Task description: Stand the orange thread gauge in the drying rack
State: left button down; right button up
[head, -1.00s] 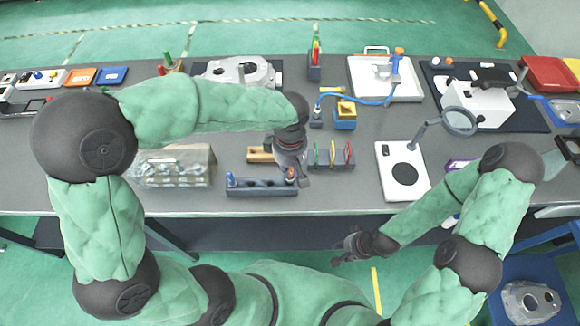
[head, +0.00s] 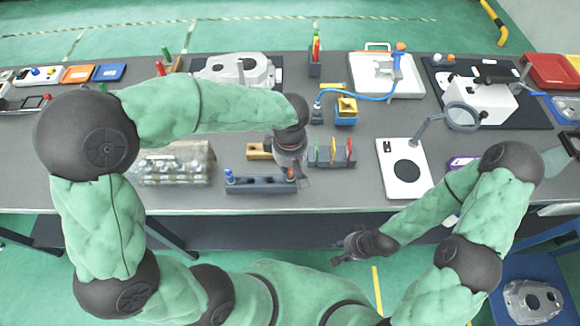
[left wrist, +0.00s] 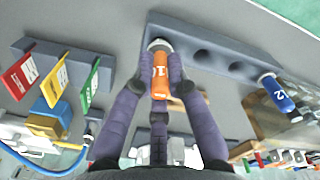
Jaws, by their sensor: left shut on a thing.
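The orange thread gauge (left wrist: 160,76), marked 10, is between the fingers of my left gripper (left wrist: 157,72), which is shut on it. It also shows in the head view (head: 291,173). The long grey-blue rack (head: 258,186) has a row of holes and also shows in the left wrist view (left wrist: 207,42). The gauge's pale metal end is at the rack's end hole, on the right in the head view; how deep it sits, I cannot tell.
A block with red, yellow and green tags (head: 332,155) stands just right of my left gripper. A clear case of metal parts (head: 174,165) lies left of the rack. A wooden piece (head: 258,151) lies behind it. A white plate with a black disc (head: 405,170) is further right.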

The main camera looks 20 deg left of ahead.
pick_arm(q)
jog(key=shift+f+b, duration=0.55)
jog(key=shift+f, duration=0.2)
jog(key=c, duration=1.2)
grip_release()
jog(key=shift+o, duration=0.2)
notch_tip(320, 180, up, 12)
jog(key=shift+f, duration=0.1)
